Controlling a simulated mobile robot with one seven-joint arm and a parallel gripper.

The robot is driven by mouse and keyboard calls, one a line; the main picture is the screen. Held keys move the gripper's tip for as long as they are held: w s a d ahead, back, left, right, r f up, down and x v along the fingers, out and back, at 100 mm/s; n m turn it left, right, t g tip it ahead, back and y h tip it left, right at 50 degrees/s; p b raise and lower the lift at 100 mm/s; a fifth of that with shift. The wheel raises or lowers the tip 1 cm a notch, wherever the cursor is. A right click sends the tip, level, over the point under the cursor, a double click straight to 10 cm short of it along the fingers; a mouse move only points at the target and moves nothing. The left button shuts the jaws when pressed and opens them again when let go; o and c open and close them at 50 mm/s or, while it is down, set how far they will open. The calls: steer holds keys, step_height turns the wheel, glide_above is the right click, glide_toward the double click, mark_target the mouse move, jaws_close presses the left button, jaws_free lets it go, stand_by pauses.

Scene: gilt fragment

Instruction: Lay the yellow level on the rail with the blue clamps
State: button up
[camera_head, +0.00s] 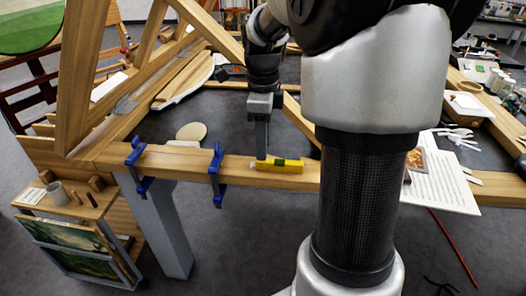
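The yellow level (283,166) lies on top of the wooden rail (237,174), to the right of the blue clamps. One blue clamp (216,170) grips the rail just left of the level, and another blue clamp (136,160) sits farther left. My gripper (262,156) points down at the level's left end. Its fingers look to be touching or right behind the level. I cannot tell from this view whether they are closed on it. My arm hides the rail to the right of the level.
Slanted wooden beams (80,75) rise at the left. The rail between the two clamps is bare.

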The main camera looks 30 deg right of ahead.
step_height(320, 180, up, 7)
steer(key=p, duration=0.1)
steer(key=shift+r, duration=0.15)
stand_by(0.3)
